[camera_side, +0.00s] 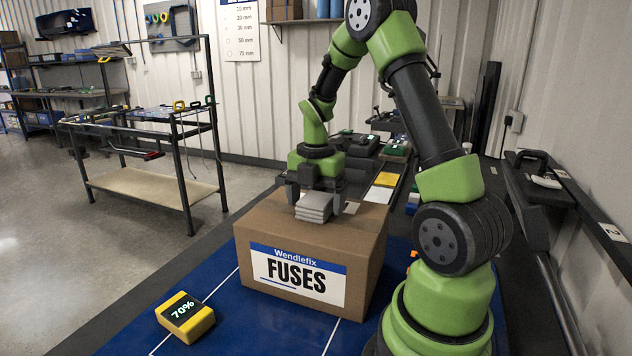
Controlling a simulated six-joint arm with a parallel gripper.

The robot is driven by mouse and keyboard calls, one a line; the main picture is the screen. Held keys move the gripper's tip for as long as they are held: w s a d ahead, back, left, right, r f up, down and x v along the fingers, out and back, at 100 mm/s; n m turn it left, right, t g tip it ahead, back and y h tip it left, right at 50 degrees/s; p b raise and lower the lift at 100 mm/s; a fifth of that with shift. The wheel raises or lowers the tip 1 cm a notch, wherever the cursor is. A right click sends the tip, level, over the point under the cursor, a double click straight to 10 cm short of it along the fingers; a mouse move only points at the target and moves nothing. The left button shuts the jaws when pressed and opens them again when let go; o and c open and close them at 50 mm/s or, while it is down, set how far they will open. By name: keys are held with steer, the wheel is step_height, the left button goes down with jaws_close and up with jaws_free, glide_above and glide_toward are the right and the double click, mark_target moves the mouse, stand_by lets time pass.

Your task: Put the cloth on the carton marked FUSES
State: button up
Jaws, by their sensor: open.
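The carton marked FUSES (345,241) stands on the blue mat, its label facing the camera. The cloth (314,207) is a grey folded stack lying on the carton's top face, left of its middle. My gripper (316,205) is right above the carton top with its fingers apart on either side of the cloth. Whether a finger touches the cloth I cannot tell. The back of the cloth is hidden by my gripper.
A yellow and black block marked 70% (186,316) lies on the blue mat (262,325) left of the carton. Yellow and white pieces (384,180) and dark cases (357,145) lie behind the carton. A rack (150,150) stands on the floor at left.

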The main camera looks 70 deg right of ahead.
mark_target(316, 198)
step_height(316, 198, up, 11)
steer(key=s+a+r+m+t+y, duration=0.1)
steer(key=s+a+m, duration=0.4)
steer(key=a+m, duration=0.5)
steer(key=s+a+r+m+t+y, duration=0.1)
steer(key=s+a+r+m+t, duration=0.2)
steer(key=a+m+t, duration=0.3)
steer(key=s+a+m, duration=0.1)
steer(key=a+m, duration=0.3)
steer(key=m, duration=0.2)
steer(key=shift+s+a+r, duration=0.15)
steer(key=shift+s+a, duration=0.2)
steer(key=shift+a, duration=0.05)
